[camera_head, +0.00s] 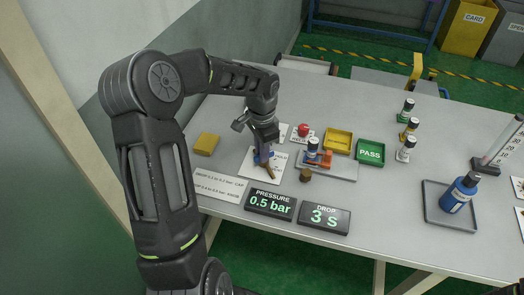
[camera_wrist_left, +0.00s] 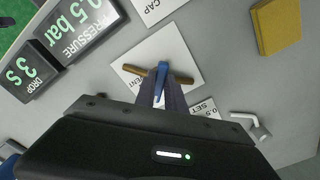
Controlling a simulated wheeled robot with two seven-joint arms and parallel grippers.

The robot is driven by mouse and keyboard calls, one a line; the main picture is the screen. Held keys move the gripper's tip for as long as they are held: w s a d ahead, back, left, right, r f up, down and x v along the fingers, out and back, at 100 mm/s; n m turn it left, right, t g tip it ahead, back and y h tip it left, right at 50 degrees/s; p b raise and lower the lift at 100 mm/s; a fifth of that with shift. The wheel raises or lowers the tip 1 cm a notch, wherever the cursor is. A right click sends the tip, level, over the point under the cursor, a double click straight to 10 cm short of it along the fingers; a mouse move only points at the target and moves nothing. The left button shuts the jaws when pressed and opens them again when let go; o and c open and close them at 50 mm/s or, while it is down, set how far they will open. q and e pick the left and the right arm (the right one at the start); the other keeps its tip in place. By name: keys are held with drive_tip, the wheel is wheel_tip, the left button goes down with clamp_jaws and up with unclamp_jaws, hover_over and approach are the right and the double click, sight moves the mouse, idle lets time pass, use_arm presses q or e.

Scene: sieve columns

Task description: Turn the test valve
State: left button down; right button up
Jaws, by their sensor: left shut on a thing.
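The test valve has a blue handle (camera_head: 257,158) and a brass-brown bar (camera_head: 269,171), on a white plate (camera_head: 262,179). In the left wrist view the blue handle (camera_wrist_left: 161,72) crosses the brass bar (camera_wrist_left: 133,71), and the plate (camera_wrist_left: 168,45) has a partly hidden label ending in "ENT". My left gripper (camera_head: 264,150) reaches down over the valve and is shut on the blue handle; its fingers (camera_wrist_left: 162,93) hide part of it. My right gripper is not in view.
Displays read pressure 0.5 bar (camera_head: 269,204) and drop 3 s (camera_head: 324,219). A red button (camera_head: 304,130), an orange fixture with a vial (camera_head: 318,157), a yellow block (camera_head: 206,144), a yellow tray (camera_head: 338,140) and a green PASS tray (camera_head: 370,153) are nearby. A blue bottle (camera_head: 458,195) stands right.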

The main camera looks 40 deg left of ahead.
use_arm(q)
drive_tip(key=c, duration=1.4)
unclamp_jaws()
wheel_tip(320, 180, up, 8)
drive_tip(key=shift+f+b, duration=0.1)
drive_tip(key=shift+b, duration=0.2)
